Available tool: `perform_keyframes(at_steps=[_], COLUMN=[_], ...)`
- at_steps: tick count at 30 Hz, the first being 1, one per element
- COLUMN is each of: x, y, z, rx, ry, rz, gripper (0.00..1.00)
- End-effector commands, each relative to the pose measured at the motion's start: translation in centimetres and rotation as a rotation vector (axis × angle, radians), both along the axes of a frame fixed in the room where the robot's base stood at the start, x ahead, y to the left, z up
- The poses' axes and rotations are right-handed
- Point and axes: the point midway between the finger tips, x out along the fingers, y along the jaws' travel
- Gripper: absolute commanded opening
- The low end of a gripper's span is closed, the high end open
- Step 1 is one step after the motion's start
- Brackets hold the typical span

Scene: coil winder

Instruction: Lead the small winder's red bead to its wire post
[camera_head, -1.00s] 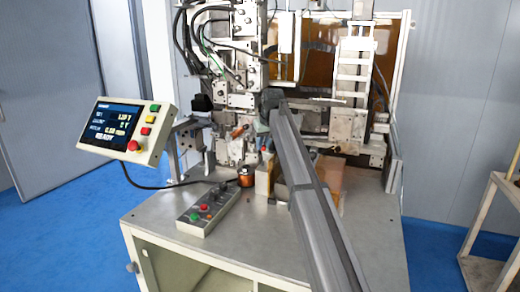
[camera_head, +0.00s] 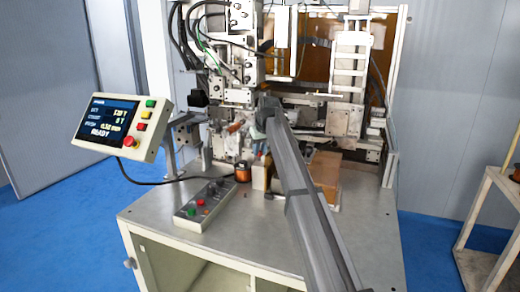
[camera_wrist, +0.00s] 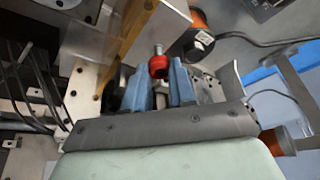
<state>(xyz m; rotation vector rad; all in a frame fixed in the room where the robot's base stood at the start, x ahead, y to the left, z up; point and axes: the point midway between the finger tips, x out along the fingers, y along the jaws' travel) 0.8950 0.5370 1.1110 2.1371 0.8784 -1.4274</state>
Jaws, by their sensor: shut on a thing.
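The small red bead (camera_wrist: 158,66) sits between the blue fingertips of my gripper (camera_wrist: 159,74) in the wrist view, and the fingers are shut on it. A short silver pin (camera_wrist: 158,48) shows just past the bead; I cannot tell whether it is the wire post or whether they touch. In the head view my arm reaches in from the lower right to the winding machine (camera_head: 236,95).
A copper spool (camera_head: 243,173) stands on the grey table (camera_head: 225,235), near a button box (camera_head: 203,204). A brown block (camera_head: 325,170) is right of my arm. A tilted control panel (camera_head: 125,128) stands at left. The front table area is mostly clear.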

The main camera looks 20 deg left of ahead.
Motion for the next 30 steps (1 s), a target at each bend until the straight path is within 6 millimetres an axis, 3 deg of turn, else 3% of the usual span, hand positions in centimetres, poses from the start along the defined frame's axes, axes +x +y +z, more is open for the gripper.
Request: perform_keyframes(at_steps=[30], x=[0.0], y=[0.0], z=[-1.8], rx=[-0.001], ry=[0.001], rz=[0.000], gripper=[0.00])
